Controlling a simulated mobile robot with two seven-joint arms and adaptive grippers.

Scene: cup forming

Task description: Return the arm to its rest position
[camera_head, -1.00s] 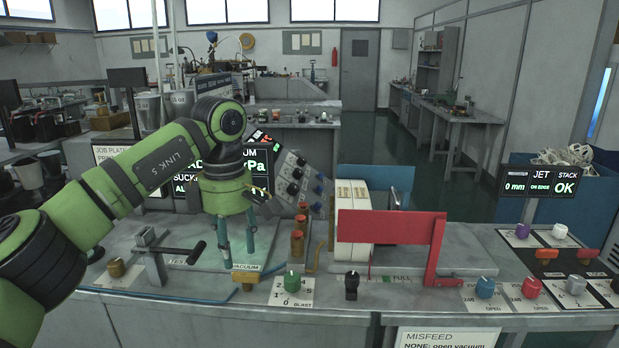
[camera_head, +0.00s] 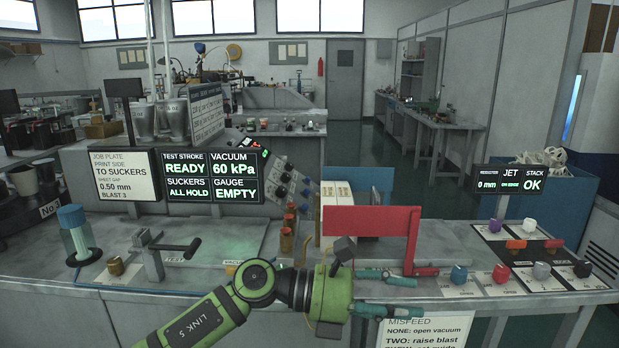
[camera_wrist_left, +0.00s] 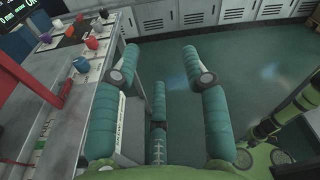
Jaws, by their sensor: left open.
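My left arm comes in at the bottom of the head view and its gripper (camera_head: 412,294) points right. The gripper is at the front edge of the bench (camera_head: 215,250), below the red bracket (camera_head: 372,228). Its teal fingers are spread apart and hold nothing. In the left wrist view the open fingers (camera_wrist_left: 160,62) are over the floor beside the bench. My right gripper is not in view.
Colored knobs (camera_head: 458,274) stand on the bench right of the gripper. A black-handled lever (camera_head: 165,250) and a blue-capped bottle (camera_head: 76,235) stand at the left. A misfeed sign (camera_head: 425,328) hangs below the gripper.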

